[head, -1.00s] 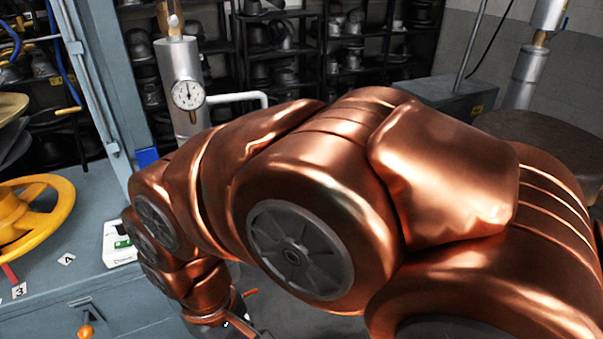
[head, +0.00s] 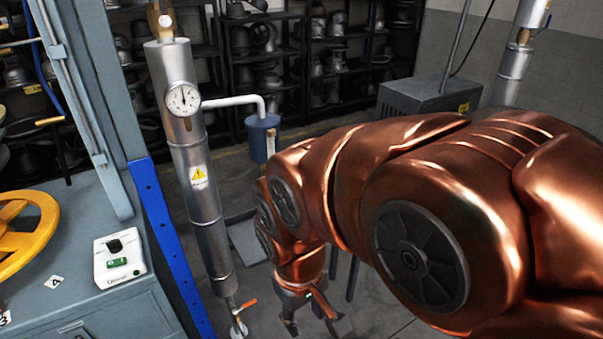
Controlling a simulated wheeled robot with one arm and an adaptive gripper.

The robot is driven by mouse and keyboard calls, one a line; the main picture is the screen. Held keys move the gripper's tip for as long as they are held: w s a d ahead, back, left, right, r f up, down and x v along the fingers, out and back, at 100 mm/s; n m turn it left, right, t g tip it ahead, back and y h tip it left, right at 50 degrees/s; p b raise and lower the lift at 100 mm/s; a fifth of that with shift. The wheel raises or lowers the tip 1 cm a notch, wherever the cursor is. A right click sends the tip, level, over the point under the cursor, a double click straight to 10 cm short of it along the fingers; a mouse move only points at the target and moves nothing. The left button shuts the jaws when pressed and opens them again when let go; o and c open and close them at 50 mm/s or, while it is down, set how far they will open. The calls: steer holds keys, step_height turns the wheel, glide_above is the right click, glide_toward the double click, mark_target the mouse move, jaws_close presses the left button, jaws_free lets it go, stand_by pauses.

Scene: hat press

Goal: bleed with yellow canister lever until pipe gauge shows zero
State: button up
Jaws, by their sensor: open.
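My gripper (head: 315,325) is at the bottom of the head view, fingers pointing down and apart, with nothing seen between them. To its left stands a tall silver pipe (head: 207,220) with a yellow warning label. The round white pipe gauge (head: 183,100) is on its upper part; its needle points roughly upward, and its numbers are too small to read. A small orange-red lever (head: 248,303) sticks out at the pipe's lower end, apart from my gripper. A blue canister (head: 262,138) hangs at the end of a white side pipe, partly behind my arm. No yellow canister shows clearly.
A grey cabinet top with a control box (head: 119,257) and a yellow handwheel (head: 28,235) is at left. A blue upright (head: 170,245) stands between it and the pipe. A grey box (head: 430,97) and shelves of hat forms are behind. My arm hides the right side.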

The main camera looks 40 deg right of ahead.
steer(key=w+d+f+n+t+h+b, duration=0.1)
steer(key=w+d+n+t+h+b, duration=0.35)
steer(key=w+d, duration=0.8)
steer(key=w+d+f+n+t+h+b, duration=0.1)
steer(key=w+d+f+t+h+b, duration=0.1)
steer(key=w+d+t+b, duration=0.75)
steer(key=shift+w+d+f+n+t+y+b, duration=0.55)
steer(key=shift+w+n+t+y+b, duration=0.95)
steer(key=shift+w, duration=2.2)
steer(key=shift+w+d+f+n+g+y+b, duration=0.1)
steer(key=shift+w+d+f+n+y+b, duration=0.5)
steer(key=shift+w+n, duration=2.4)
steer(key=shift+w+d+f+n+t+y+b, duration=0.7)
steer(key=shift+w+n+b, duration=0.7)
steer(key=shift+w, duration=2.95)
steer(key=shift+a+r, duration=0.15)
jaws_close()
